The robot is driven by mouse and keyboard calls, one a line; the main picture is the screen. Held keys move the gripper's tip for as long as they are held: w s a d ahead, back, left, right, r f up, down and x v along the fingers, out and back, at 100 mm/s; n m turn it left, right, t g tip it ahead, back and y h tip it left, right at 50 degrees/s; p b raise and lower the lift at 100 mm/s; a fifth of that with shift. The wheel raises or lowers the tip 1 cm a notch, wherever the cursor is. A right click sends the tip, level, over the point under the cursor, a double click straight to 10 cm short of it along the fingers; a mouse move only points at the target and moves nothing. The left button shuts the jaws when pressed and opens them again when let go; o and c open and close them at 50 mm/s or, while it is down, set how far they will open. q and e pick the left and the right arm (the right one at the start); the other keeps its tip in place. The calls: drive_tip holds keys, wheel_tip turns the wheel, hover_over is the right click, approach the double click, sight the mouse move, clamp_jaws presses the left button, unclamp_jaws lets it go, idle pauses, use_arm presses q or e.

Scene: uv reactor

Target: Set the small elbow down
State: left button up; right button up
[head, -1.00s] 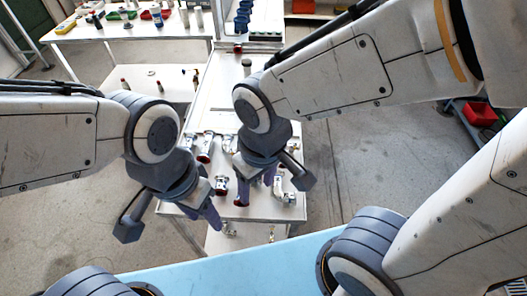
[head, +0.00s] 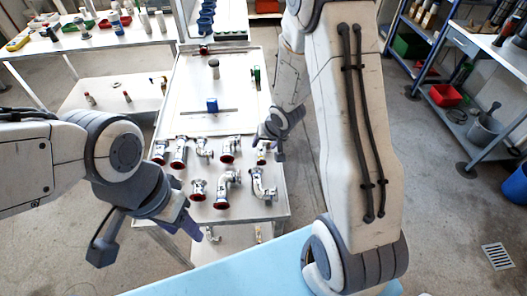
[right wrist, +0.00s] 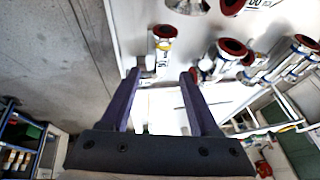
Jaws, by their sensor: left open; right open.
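Several shiny metal fittings with dark red ends stand and lie on the front of the white table (head: 272,212) in the head view. My left gripper (head: 190,222) is open and empty, left of the table's front corner.
A larger bent pipe (head: 229,188) and another elbow (head: 262,186) sit near the table's front edge. A blue part (head: 212,104) and a grey-topped cylinder (head: 214,70) stand farther back. The floor right of the table is clear up to a shelf with a red bin (head: 446,96).

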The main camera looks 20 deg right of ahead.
sight(261, 149)
drive_tip(key=shift+b+x, duration=0.3)
drive_tip(key=shift+x, duration=2.4)
clamp_jaws()
